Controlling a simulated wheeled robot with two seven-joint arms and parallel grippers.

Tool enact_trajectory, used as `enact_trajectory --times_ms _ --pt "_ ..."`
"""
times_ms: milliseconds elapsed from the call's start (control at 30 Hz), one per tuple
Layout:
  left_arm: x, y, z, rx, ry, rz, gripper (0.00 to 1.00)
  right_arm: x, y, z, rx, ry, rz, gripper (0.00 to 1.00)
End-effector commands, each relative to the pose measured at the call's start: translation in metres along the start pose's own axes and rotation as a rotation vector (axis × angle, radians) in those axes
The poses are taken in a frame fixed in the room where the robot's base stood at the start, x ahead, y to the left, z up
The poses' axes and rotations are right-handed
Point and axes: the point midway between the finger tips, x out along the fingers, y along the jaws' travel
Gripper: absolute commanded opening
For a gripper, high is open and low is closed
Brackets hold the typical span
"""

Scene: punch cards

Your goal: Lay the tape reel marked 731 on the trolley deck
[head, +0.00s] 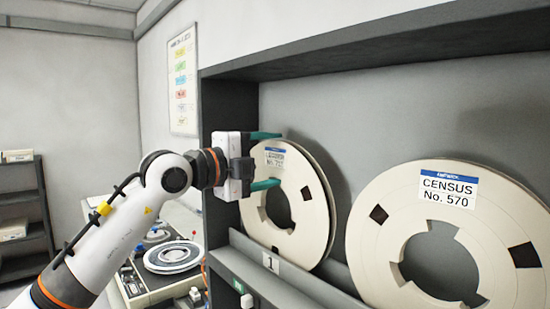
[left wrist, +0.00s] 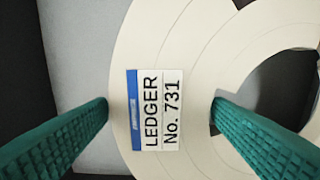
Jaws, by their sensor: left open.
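The tape reel marked LEDGER No. 731 (head: 285,225) stands upright on edge in the rack's left bay, above a tag marked 1. In the left wrist view its face (left wrist: 200,40) and label fill the middle, with the label turned sideways. My left gripper (head: 266,160) is open at the reel's upper left. Its green fingers lie on either side of the label in the left wrist view (left wrist: 160,115), one near the rim and one by a dark slot. I cannot tell whether they touch the reel. The trolley deck is not clearly identifiable. My right gripper is out of view.
A reel marked CENSUS No. 570 (head: 373,240) stands to the right in the same rack (head: 222,95). A ledge (head: 290,277) runs along the front of the reels. A machine top with a flat reel (head: 173,256) lies behind my left arm. A dark shelf (head: 22,215) stands far left.

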Motion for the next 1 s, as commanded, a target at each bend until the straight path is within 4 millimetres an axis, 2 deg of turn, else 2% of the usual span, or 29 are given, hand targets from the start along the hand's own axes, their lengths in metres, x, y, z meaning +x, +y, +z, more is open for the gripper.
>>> enact_trajectory --times_ms 167,400,500,667,1000 --pt "0.000 0.000 0.000 0.000 0.000 0.000 0.74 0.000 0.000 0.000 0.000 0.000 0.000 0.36" --pt "0.000 0.000 0.000 -0.001 0.000 0.000 0.36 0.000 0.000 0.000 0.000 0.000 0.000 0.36" --pt "-0.001 0.004 0.001 0.002 -0.001 0.009 0.24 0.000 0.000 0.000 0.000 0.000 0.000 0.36" --pt "-0.001 0.006 0.001 0.002 -0.001 0.009 0.24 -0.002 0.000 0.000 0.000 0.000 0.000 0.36" --pt "-0.001 0.023 0.001 0.001 -0.001 0.010 0.24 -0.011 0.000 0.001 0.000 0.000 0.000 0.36"
